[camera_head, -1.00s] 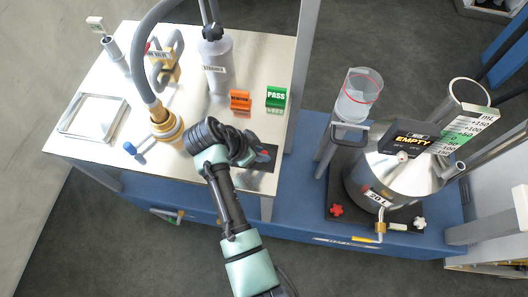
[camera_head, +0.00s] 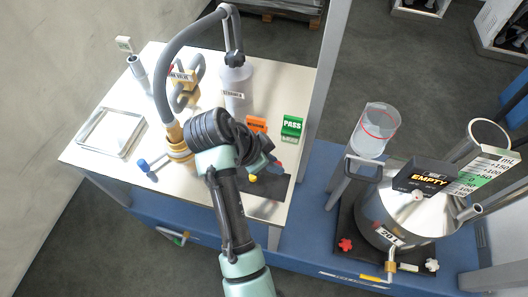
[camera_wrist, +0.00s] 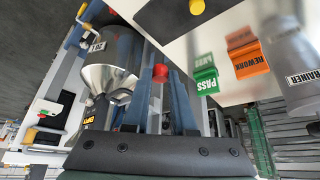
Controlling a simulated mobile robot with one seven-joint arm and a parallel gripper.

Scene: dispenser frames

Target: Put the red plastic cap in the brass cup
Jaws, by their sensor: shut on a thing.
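The red plastic cap (camera_wrist: 160,72) is held between the two blue-grey fingers of my gripper (camera_wrist: 161,80) in the wrist view. In the head view my gripper (camera_head: 274,163) is largely behind my dark wrist, over the right front part of the bench, and the cap is hard to make out there. A brass, cup-like fitting (camera_head: 180,152) stands on the bench left of my wrist, below the grey hose; I cannot tell whether its mouth is open. It is not seen in the wrist view.
A black mat with a yellow knob (camera_head: 252,178) lies under my wrist. An orange REWORK block (camera_head: 257,124), a green PASS block (camera_head: 292,127) and a grey bottle (camera_head: 236,88) stand behind. A glass-walled tray (camera_head: 84,138) is at left. A steel vessel (camera_head: 385,215) is at right.

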